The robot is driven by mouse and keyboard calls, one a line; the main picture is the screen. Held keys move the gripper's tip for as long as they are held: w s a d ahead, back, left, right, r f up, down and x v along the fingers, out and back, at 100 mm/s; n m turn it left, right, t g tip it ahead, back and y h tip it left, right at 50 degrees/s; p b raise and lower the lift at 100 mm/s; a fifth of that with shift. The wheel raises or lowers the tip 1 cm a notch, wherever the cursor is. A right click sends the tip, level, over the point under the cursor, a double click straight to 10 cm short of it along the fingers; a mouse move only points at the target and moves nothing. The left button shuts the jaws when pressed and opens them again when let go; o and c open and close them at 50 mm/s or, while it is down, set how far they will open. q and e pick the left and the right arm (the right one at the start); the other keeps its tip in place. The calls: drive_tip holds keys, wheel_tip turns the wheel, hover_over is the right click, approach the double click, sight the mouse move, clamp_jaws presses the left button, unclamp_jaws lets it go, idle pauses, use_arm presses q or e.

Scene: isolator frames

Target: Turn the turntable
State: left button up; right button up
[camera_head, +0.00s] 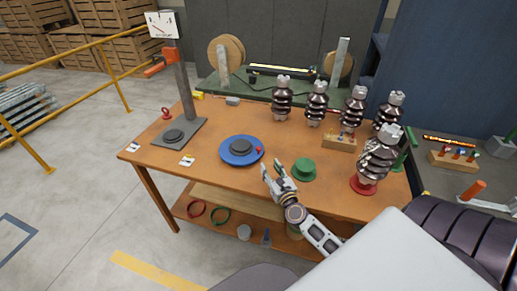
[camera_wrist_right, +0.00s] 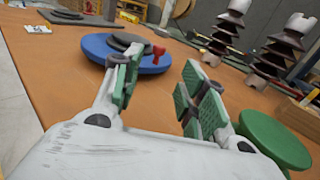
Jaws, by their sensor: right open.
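The turntable is a blue disc (camera_head: 228,158) with a dark grey round block (camera_head: 241,146) at its centre, on the orange-brown table. A small red knob (camera_head: 259,150) sits at the disc's right edge. My right gripper (camera_head: 273,167) is open and empty, just right of and in front of the disc. In the right wrist view the disc (camera_wrist_right: 97,47) lies beyond the left finger, which covers part of it. The red knob (camera_wrist_right: 158,52) shows between the open green-padded fingers (camera_wrist_right: 160,85). I see no contact with it. My left gripper is not in view.
A green round stand (camera_head: 304,170) is close to the right of my right gripper. Several ribbed insulators (camera_head: 316,105) stand at the back and right, one on a red base (camera_head: 363,185). A press-like post (camera_head: 185,85) stands left.

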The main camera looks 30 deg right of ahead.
drive_tip(key=p, duration=0.1)
approach(259, 150)
drive_tip(key=shift+w+d+r, duration=0.1)
drive_tip(key=shift+w+d, duration=0.1)
drive_tip(key=shift+w, duration=0.55)
drive_tip(key=shift+w+d+r, duration=0.1)
drive_tip(key=shift+w+d, duration=0.1)
drive_tip(key=shift+w, duration=0.55)
drive_tip(key=shift+w+d+f+p, duration=0.15)
drive_tip(key=shift+w+d, duration=0.1)
drive_tip(key=shift+w, duration=1.05)
drive_tip(key=shift+w+d+r+p, duration=0.1)
drive_tip(key=shift+w+d+p, duration=0.15)
drive_tip(key=shift+w, duration=1.1)
drive_tip(key=shift+w+d+f+p, duration=0.1)
drive_tip(key=shift+w+d, duration=0.15)
drive_tip(key=shift+w, duration=1.05)
clamp_jaws()
